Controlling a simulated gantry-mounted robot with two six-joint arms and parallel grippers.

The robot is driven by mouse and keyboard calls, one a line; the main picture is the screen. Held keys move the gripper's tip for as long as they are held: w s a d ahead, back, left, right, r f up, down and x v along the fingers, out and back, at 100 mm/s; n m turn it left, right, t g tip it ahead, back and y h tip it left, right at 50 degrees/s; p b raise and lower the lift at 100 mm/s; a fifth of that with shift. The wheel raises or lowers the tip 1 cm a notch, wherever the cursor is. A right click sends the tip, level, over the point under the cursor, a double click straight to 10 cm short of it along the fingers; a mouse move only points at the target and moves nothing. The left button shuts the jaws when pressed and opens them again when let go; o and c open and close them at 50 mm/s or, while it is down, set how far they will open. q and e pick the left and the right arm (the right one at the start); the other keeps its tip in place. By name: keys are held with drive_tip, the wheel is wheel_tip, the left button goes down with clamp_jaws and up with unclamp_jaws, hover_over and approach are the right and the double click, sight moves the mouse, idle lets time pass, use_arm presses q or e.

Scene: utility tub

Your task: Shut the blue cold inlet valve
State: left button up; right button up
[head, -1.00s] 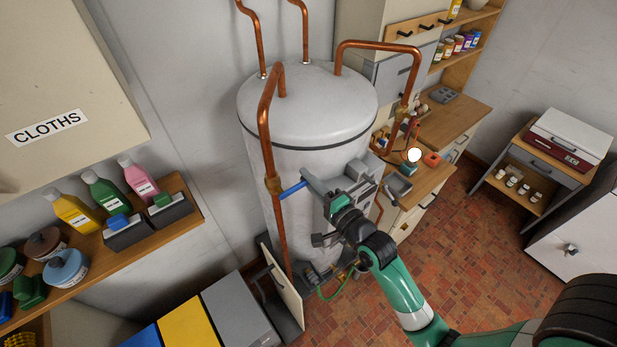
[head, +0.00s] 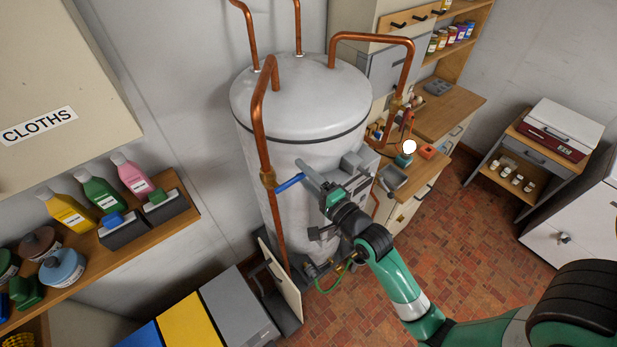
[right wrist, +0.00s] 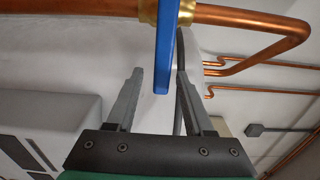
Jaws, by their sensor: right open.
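The blue lever (head: 289,182) of the cold inlet valve sticks out to the right from its brass body (head: 268,179) on the vertical copper pipe at the tank's left. My right gripper (head: 306,174) is at the lever's free end. In the right wrist view, the blue lever (right wrist: 165,50) stands crosswise to the copper pipe (right wrist: 240,18), and its end lies between the two open fingers of my right gripper (right wrist: 160,72). A narrow gap shows on each side; I see no clear contact. My left gripper is not in view.
The white tank (head: 295,110) stands right behind the lever, with a grey box (head: 358,160) on its front. Bins (head: 190,325) and a leaning board (head: 280,280) are below. A shelf with bottles (head: 100,195) is at the left. Tiled floor is open at the right.

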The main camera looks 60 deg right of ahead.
drive_tip(key=b+v, duration=0.1)
drive_tip(key=v, duration=1)
drive_tip(key=shift+s+b, duration=0.25)
drive_tip(key=shift+b, duration=0.05)
drive_tip(key=shift+a, duration=0.15)
